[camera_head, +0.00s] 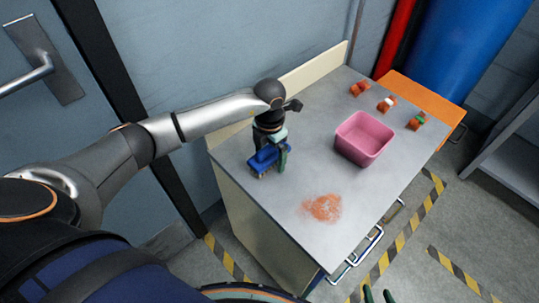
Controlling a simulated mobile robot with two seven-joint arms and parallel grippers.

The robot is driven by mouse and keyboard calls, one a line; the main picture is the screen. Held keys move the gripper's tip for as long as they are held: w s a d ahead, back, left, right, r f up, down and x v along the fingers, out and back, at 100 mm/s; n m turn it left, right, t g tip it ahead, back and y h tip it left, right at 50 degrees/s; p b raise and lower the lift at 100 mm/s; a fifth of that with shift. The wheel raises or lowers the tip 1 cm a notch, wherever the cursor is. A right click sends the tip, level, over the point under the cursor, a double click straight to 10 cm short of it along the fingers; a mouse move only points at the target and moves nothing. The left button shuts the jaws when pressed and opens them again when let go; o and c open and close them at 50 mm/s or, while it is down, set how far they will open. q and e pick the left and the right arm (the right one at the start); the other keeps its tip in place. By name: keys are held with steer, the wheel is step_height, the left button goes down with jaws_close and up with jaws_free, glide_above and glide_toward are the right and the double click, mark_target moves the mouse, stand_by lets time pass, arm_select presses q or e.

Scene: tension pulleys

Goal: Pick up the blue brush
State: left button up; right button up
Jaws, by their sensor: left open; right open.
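The blue brush (262,158) lies on the grey tabletop near its left edge. My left gripper (272,157) points down at the brush from above, with its fingers open and close about it. One greenish finger shows on the brush's right side; the other is hidden, and I cannot tell whether the fingers touch the brush. My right gripper (378,295) shows only as dark green fingertips at the bottom edge, apart from each other and empty, beyond the table's front edge.
A pink bin (364,138) stands on the grey table (318,170). An orange powdery patch (322,207) lies in front of it. Several small orange blocks (387,104) sit along the back right. A metal handle (358,250) juts from the table's front.

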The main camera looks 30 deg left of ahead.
mark_target(270, 147)
arm_select(q)
jaws_close()
stand_by(0.8)
steer(key=shift+r, duration=0.15)
steer(key=shift+r, duration=0.45)
step_height(270, 147, up, 2)
steer(key=shift+r, duration=0.2)
steer(key=s+d+r, duration=0.2)
steer(key=d+r, duration=0.7)
steer(key=d, duration=0.5)
steer(key=shift+s+r, duration=0.2)
steer(key=shift+r, duration=0.05)
steer(key=shift+a, duration=0.1)
